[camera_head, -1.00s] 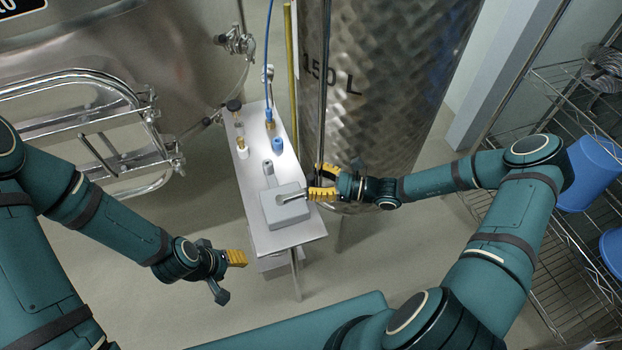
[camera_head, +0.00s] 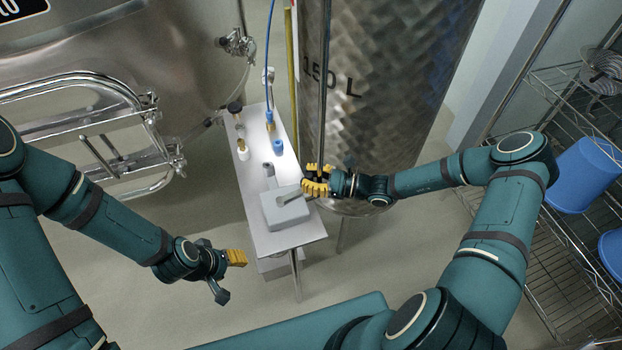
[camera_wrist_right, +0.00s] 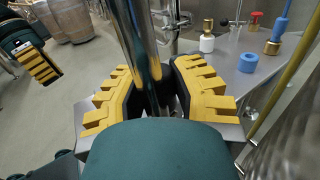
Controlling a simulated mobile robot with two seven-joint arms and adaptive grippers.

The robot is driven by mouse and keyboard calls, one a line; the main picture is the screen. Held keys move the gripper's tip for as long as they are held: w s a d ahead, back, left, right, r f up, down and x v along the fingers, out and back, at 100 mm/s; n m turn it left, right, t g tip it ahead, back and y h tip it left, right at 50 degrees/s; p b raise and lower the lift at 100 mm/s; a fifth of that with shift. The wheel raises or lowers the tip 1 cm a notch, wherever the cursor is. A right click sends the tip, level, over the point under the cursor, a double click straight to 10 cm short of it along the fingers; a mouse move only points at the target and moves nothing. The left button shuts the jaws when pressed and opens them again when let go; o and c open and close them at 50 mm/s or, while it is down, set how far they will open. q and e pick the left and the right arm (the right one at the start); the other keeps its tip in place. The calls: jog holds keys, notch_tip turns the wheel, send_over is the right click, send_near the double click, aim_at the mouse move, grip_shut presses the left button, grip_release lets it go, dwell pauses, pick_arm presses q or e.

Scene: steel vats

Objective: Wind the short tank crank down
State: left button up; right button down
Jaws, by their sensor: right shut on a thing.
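The crank (camera_head: 291,193) is a short grey arm on a pale grey box (camera_head: 287,214). The box sits at the near end of a narrow steel table. My right gripper (camera_head: 316,180) is at the arm's outer end, with its yellow fingers shut on the crank handle; the fingers hide most of the handle. In the right wrist view the fingers (camera_wrist_right: 158,92) close around a dark upright piece, and a shiny steel pole stands right before them. My left gripper (camera_head: 230,272) hangs away from the table at the left, empty; its finger gap is not clear.
The steel table (camera_head: 305,234) also carries a blue ring (camera_head: 277,147) and small fittings at its far end. A tall tank (camera_head: 385,100) marked 150 L stands behind, with a thin pole (camera_head: 324,90) before it. A wire rack (camera_head: 560,240) with blue buckets is at right.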

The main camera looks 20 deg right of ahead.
jog(key=shift+w, duration=0.3)
jog(key=c, duration=0.8)
grip_release()
jog(key=shift+o, duration=0.2)
jog(key=v, duration=1.2)
jog(key=shift+s+r, duration=0.1)
